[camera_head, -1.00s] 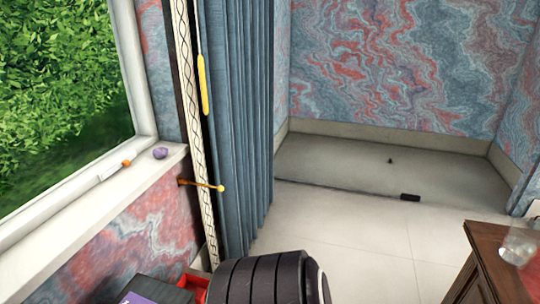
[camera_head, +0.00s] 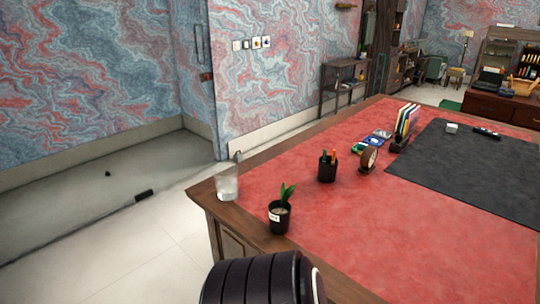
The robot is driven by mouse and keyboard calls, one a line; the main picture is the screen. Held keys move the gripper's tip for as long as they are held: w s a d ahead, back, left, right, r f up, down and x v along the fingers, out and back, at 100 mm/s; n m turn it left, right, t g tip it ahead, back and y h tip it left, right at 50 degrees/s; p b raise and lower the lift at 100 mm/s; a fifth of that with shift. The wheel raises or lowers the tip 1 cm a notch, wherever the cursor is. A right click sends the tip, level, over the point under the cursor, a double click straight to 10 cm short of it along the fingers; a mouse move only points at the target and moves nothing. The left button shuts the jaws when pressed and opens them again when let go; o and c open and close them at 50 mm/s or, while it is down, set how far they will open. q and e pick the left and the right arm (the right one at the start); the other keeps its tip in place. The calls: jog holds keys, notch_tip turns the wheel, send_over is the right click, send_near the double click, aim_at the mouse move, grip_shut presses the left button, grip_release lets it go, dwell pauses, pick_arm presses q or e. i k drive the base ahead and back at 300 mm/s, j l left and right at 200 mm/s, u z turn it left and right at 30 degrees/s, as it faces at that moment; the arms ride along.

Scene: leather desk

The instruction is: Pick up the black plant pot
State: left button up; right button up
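The black plant pot (camera_head: 280,218) stands upright near the front left corner of the red-topped desk (camera_head: 330,245) in the head view. It holds a small green plant and has a white label on its side. A dark ribbed rounded part of my own body is at the bottom, in front of the desk edge. Neither of my grippers is in view, and nothing touches the pot.
A clear glass (camera_head: 227,184) stands behind and left of the pot at the desk's corner. A black pen cup (camera_head: 327,168), a small round clock (camera_head: 369,160) and a file holder (camera_head: 403,130) stand farther back. A dark mat (camera_head: 460,165) covers the right side. Open floor (camera_head: 130,245) lies left.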

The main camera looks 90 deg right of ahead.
aim_at(279, 210)
jog(key=j+z, duration=0.15)
jog(key=z, duration=2.65)
